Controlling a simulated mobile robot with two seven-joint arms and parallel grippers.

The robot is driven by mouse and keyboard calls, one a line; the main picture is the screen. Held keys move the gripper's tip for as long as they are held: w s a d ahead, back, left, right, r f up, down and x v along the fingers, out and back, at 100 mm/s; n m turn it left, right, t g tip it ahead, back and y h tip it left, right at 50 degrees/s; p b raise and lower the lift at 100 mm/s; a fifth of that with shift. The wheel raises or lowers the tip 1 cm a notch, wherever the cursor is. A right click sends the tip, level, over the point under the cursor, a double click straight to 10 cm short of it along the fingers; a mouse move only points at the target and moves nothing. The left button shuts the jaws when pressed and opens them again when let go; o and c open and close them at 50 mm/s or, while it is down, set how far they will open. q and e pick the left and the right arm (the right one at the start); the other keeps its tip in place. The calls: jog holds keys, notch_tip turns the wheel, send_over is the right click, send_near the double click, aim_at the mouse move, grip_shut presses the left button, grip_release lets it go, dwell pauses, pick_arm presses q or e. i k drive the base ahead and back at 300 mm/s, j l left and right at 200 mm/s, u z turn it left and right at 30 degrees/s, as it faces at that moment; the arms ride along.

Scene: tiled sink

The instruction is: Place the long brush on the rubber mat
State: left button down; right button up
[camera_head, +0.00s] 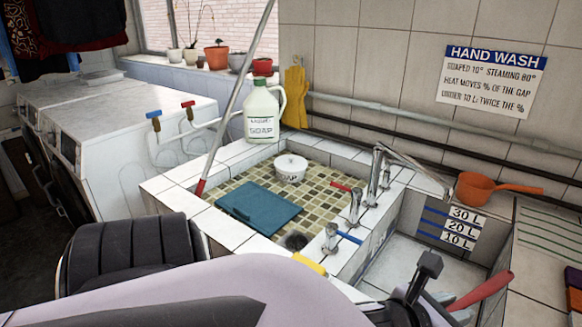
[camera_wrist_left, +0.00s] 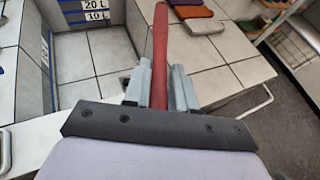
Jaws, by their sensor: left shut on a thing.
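My left gripper (camera_head: 428,288) is low at the right of the head view, over the near side of the right-hand basin. In the left wrist view its two grey fingers (camera_wrist_left: 161,88) are shut on a red handle (camera_wrist_left: 160,45), which I take for the long brush. The same red handle (camera_head: 482,291) points to the right in the head view. Its bristles are not visible. A flat teal rectangle (camera_head: 258,207), which looks like the rubber mat, lies in the tiled left basin, apart from the gripper. My right gripper is not in view.
Taps (camera_head: 355,205) rise between the basins. An orange ladle (camera_head: 490,188) rests at the right. A long pole (camera_head: 235,95) leans at the left basin.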

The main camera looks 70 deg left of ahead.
aim_at(253, 209)
jog(key=k+j, duration=0.15)
jog(key=j, duration=0.35)
jog(key=k+j+u, duration=0.15)
jog(key=j, duration=0.3)
jog(key=k+j, duration=0.1)
jog(key=j, duration=0.4)
jog(key=k+j+u, duration=0.1)
jog(key=j, duration=0.85)
jog(key=i+j+u, duration=0.15)
jog(key=j, duration=0.35)
jog(key=k, duration=0.05)
